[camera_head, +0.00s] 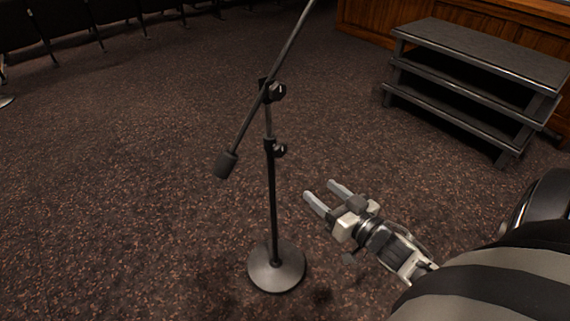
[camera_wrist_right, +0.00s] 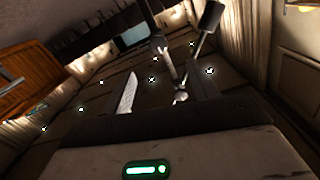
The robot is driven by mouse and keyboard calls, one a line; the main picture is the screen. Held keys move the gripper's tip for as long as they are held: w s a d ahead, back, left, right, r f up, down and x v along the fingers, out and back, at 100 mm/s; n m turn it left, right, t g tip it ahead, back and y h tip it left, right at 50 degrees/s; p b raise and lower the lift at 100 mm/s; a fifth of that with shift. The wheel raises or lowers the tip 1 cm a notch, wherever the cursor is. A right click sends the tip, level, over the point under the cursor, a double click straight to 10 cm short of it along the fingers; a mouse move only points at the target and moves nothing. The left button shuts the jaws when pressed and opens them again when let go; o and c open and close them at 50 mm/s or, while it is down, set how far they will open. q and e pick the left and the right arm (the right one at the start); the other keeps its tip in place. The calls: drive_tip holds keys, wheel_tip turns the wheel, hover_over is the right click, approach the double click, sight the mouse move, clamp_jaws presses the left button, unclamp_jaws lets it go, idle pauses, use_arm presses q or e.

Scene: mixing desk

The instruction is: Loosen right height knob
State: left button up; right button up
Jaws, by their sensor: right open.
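A black microphone stand (camera_head: 272,200) stands upright on a round base (camera_head: 276,267) in the head view. A small dark height knob (camera_head: 280,150) sticks out to the right of the pole at mid-height. A larger knob (camera_head: 278,91) sits above it at the boom joint. My right gripper (camera_head: 320,192) is open and empty, to the right of the pole and lower than the height knob in the picture, apart from the stand. In the right wrist view the stand (camera_wrist_right: 172,62) shows beyond the fingers, with a roundish knob (camera_wrist_right: 181,96) between them. My left gripper is not in view.
A boom (camera_head: 262,95) slants across the top of the stand, with a dark counterweight (camera_head: 225,165) at its lower left end. Dark steps (camera_head: 470,85) stand at the upper right by wooden panelling. Seats line the upper left. The carpet around the base is clear.

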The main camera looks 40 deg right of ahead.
drive_tip(key=d, duration=0.1)
drive_tip(key=b, duration=0.2)
approach(282, 152)
drive_tip(key=shift+t+y, duration=0.3)
drive_tip(key=w, duration=0.9)
drive_tip(key=shift+w+a+f, duration=0.15)
drive_tip(key=shift+a+f, duration=0.05)
drive_tip(key=shift+a, duration=0.05)
drive_tip(key=c, duration=1)
